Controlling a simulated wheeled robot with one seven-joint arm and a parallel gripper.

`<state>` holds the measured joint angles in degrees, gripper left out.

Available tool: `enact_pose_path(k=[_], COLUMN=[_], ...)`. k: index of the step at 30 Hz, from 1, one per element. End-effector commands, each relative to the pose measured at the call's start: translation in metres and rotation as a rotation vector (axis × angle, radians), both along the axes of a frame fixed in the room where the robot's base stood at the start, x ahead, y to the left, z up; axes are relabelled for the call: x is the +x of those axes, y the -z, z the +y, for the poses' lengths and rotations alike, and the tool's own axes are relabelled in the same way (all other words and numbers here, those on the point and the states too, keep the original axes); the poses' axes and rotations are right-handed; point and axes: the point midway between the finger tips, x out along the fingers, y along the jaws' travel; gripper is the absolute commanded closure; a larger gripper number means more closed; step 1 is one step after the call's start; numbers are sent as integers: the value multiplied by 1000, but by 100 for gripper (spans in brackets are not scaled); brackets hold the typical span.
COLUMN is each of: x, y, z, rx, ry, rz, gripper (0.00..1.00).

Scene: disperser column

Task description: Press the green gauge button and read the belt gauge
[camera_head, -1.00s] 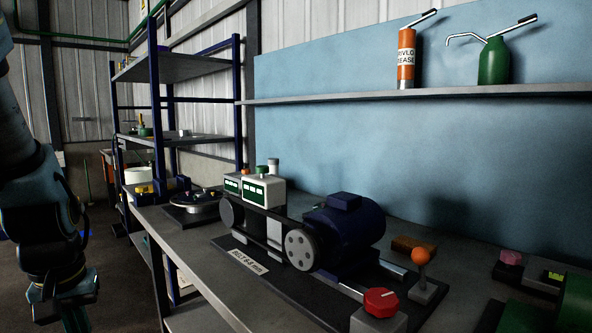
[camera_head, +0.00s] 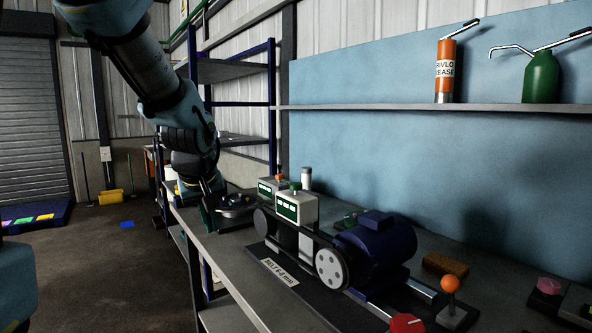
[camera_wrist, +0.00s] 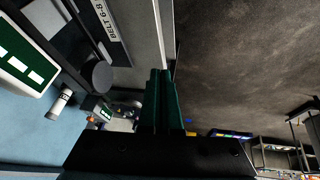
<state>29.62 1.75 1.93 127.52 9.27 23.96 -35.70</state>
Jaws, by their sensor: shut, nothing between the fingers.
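The belt gauge (camera_head: 297,206) is a pale box with a dark green face showing three white marks, too small to read as a value. Its green button (camera_head: 296,187) is on top. Behind it to the left stands a similar box (camera_head: 270,189) with an orange button (camera_head: 280,177). In the wrist view a green face with white marks (camera_wrist: 22,62) shows at the left edge. My gripper (camera_head: 208,214) is left of the gauges, near the bench's front edge, apart from them. In the wrist view its green fingers (camera_wrist: 161,75) are together and empty.
A belt drive with a blue motor (camera_head: 374,244) and a pulley (camera_head: 331,268) stands right of the gauges. A white cylinder (camera_head: 306,178) stands behind them. An orange ball-topped lever (camera_head: 450,285) and a red knob (camera_head: 407,323) are nearer. Open floor (camera_head: 105,265) lies left.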

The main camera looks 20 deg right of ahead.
Motion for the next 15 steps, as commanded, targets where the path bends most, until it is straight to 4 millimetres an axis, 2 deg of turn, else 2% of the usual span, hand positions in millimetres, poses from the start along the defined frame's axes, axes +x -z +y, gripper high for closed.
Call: enact_pose_path(k=[1,6,10,12,15], x=[5,8,0,-4,-9], y=[-32,-107,-152,-169,-185], z=[-29,-108,-154,-172,-188], rx=[-38,-180,-278,-318,-358], ry=[6,-17,-29,-35,-40], rz=[-34,-110,-138,-146,-152], gripper=[100,100,100,100,100])
